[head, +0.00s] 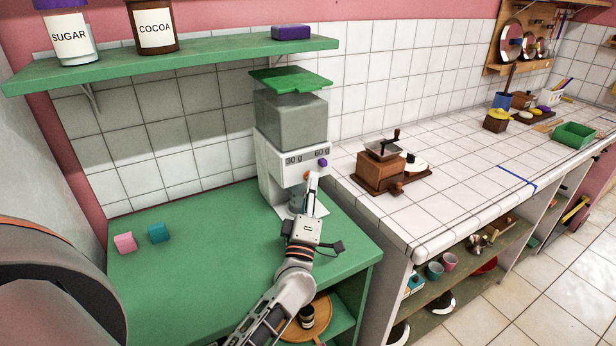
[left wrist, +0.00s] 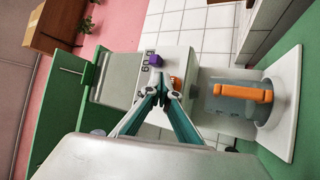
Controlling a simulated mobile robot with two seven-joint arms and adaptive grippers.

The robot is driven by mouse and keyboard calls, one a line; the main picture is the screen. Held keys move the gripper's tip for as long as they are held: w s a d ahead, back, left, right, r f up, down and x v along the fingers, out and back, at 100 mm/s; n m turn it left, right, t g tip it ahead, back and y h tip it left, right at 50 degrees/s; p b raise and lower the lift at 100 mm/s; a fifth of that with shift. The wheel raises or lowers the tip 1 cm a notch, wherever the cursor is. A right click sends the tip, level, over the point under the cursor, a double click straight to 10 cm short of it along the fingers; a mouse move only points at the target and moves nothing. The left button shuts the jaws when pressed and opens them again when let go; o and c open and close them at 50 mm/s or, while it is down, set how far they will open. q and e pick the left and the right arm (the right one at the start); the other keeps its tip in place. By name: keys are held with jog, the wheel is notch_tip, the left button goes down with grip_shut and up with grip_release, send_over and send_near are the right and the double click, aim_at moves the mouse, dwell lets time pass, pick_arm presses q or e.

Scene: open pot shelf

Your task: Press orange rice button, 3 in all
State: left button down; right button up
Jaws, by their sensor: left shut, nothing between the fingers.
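The white rice dispenser (head: 270,165) with a clear hopper and green lid stands at the right back of the green counter. Its front has labels "30 g" and "60 g". The orange button (head: 307,175) is under the 30 g label, partly hidden by my left gripper. It shows in the left wrist view (left wrist: 175,82). A purple button (head: 323,162) sits under the 60 g label, also in the left wrist view (left wrist: 153,59). My left gripper (head: 314,177) is shut and empty, its tips close to the orange button; I cannot tell whether they touch. My right gripper is not in view.
A clear container with an orange handle (left wrist: 243,93) stands at the dispenser's base. Pink (head: 125,243) and teal (head: 159,232) blocks lie on the green counter (head: 200,290). A coffee grinder (head: 380,168) stands right on the tiled counter. A shelf (head: 200,55) with jars hangs above.

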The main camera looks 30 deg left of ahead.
pick_arm(q)
jog(key=shift+s+d+f+h, duration=0.15)
jog(key=shift+d+f, duration=0.1)
jog(key=shift+f, duration=0.35)
jog(key=shift+w+d+f+h, duration=0.1)
jog(key=shift+d+f+h, duration=0.1)
jog(key=shift+f, duration=0.35)
jog(key=d, duration=0.1)
jog(key=s+d, duration=0.1)
jog(key=s+d+p, duration=0.1)
jog(key=d, duration=0.1)
jog(key=shift+s+r, duration=0.15)
jog(key=shift+r, duration=0.2)
dwell(0.8)
